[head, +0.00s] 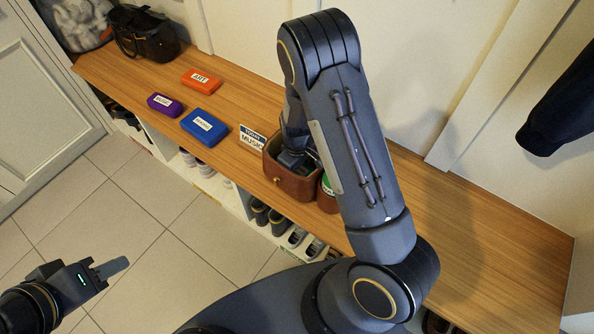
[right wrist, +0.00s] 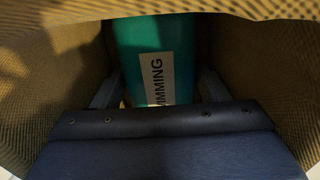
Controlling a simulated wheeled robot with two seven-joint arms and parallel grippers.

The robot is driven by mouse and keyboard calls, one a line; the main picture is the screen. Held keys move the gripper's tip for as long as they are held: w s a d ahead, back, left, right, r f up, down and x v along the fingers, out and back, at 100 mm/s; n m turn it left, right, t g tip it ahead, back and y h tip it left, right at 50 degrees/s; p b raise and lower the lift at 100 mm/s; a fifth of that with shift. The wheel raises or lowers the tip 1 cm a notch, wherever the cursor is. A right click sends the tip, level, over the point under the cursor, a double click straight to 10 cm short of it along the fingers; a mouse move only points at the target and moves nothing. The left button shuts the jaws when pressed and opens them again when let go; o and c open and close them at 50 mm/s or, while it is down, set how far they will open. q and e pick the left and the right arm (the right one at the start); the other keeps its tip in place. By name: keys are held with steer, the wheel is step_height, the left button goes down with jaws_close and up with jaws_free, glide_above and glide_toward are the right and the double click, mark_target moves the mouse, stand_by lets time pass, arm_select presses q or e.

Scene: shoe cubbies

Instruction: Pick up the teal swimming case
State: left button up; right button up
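The teal case (right wrist: 140,50) with a white label ending in "MMING" stands inside a brown-walled container in the right wrist view. My right gripper (right wrist: 158,92) reaches down into this container, one finger on each side of the case. The fingers look apart, with a narrow dark gap beside the case on the right; contact on the left is unclear. In the head view my right gripper (head: 292,158) is in the brown leather box (head: 290,183), and the case is hidden there. My left gripper (head: 112,268) hangs over the floor, holding nothing visible.
On the wooden bench top (head: 235,95) lie an orange case (head: 201,81), a purple case (head: 164,105) and a blue case (head: 203,128). A "MUSIC" sign (head: 252,138) stands by the box. A dark bag (head: 143,35) is at the far left end. Shoes sit in cubbies below.

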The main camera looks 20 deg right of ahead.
steer(key=c, duration=0.6)
steer(key=shift+r, duration=0.1)
